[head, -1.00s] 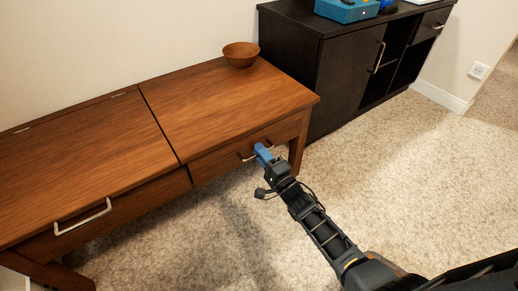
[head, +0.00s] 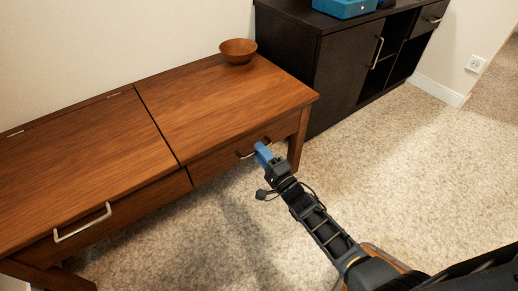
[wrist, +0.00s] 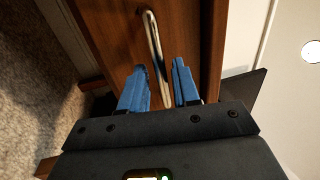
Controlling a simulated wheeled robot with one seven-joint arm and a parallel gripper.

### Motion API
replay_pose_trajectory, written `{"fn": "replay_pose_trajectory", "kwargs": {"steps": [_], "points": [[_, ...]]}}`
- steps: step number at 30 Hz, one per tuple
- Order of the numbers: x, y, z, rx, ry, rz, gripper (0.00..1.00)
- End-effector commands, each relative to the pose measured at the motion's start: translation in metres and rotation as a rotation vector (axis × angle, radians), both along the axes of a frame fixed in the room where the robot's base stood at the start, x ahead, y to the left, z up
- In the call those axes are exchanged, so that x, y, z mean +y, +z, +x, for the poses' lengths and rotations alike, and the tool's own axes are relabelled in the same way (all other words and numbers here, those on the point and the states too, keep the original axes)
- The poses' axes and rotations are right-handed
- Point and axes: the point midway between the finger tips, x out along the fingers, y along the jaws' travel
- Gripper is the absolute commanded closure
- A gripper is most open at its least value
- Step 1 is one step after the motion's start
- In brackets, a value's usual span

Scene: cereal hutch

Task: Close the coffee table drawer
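The brown wooden coffee table (head: 215,100) stands against the wall with two drawers side by side in its front. The right drawer (head: 225,160) looks close to flush with the table front; I cannot tell if a small gap remains. Its metal handle (wrist: 154,45) runs lengthwise in the wrist view. My gripper (head: 262,152) is at this handle, its blue fingers (wrist: 160,85) apart on either side of the bar's near end. They do not look closed on it. In the head view the gripper hides part of the handle. The left drawer (head: 120,208) has a pale handle (head: 82,222).
A wooden bowl (head: 238,51) sits on the table's back right corner. A black cabinet (head: 335,70) with a teal box (head: 343,8) on top stands to the right. The carpet (head: 390,180) in front is clear apart from my arm.

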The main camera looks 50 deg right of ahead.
Motion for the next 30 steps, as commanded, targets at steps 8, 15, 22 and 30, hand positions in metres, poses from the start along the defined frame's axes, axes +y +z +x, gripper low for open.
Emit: {"fn": "replay_pose_trajectory", "kwargs": {"steps": [8, 15, 22, 30], "points": [[0.013, -0.008, -0.045, 0.003, 0.0, 0.002, 0.69], [0.017, -0.012, -0.06, 0.001, -0.001, 0.0, 0.69], [0.017, -0.012, -0.06, 0.0, -0.001, 0.0, 0.69], [0.017, -0.012, -0.06, 0.0, -0.001, 0.0, 0.69]]}}
